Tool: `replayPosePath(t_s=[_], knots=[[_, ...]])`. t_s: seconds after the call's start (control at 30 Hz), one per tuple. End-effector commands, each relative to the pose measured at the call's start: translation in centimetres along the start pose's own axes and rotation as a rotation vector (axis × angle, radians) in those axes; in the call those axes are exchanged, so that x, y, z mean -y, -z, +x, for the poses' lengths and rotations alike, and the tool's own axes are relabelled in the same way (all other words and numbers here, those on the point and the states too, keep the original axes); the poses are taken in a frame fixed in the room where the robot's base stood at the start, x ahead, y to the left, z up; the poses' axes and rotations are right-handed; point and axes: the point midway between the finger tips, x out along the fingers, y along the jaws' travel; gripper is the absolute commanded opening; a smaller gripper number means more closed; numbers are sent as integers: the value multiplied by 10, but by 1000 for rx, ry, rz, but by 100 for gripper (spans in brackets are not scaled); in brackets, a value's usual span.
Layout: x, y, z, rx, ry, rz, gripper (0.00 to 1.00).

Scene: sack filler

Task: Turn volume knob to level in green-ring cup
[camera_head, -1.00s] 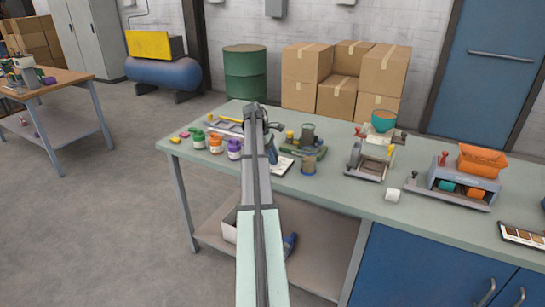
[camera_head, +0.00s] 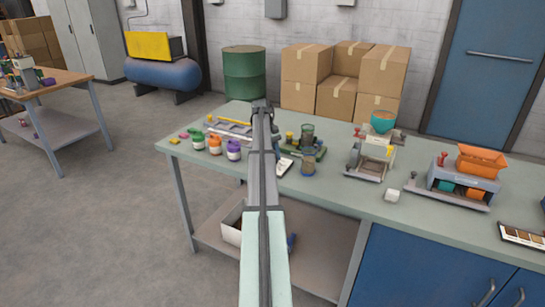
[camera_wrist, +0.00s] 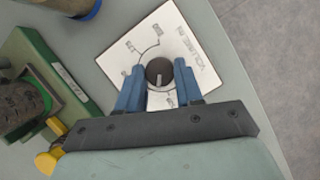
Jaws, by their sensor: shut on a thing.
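In the wrist view, a dark round knob (camera_wrist: 158,71) with a pale pointer line sits on a white plate (camera_wrist: 205,62) printed "VOLUME" and branching scale marks, whose small labels I cannot read surely. The pointer lies toward the lower edge of the picture. My gripper (camera_wrist: 159,82) has its two blue fingers on either side of the knob, shut on it. In the head view, my arm hides the gripper and knob, and part of the white plate (camera_head: 285,165) shows. A jar with a green top (camera_head: 198,140) stands at the left; I cannot tell whether it is the green-ring cup.
Orange (camera_head: 214,145) and purple (camera_head: 233,149) jars stand beside the green one. A green-based device (camera_wrist: 62,75) is close left of the plate. A brown cup (camera_head: 308,164) stands to its right. A teal-hopper machine (camera_head: 372,155) and orange-hopper machine (camera_head: 465,180) stand farther right.

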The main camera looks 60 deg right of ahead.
Motion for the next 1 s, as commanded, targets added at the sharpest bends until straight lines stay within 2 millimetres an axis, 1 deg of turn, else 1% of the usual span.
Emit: replayPosePath(t_s=[0.57, 0.6, 0.83, 1.0], knots=[[0, 1, 0, -2, 13, 28, 5], [0, 1, 0, -2, 13, 28, 37], [0, 0, 0, -1, 13, 28, 60], [0, 0, 0, -1, 12, 29, 60]])
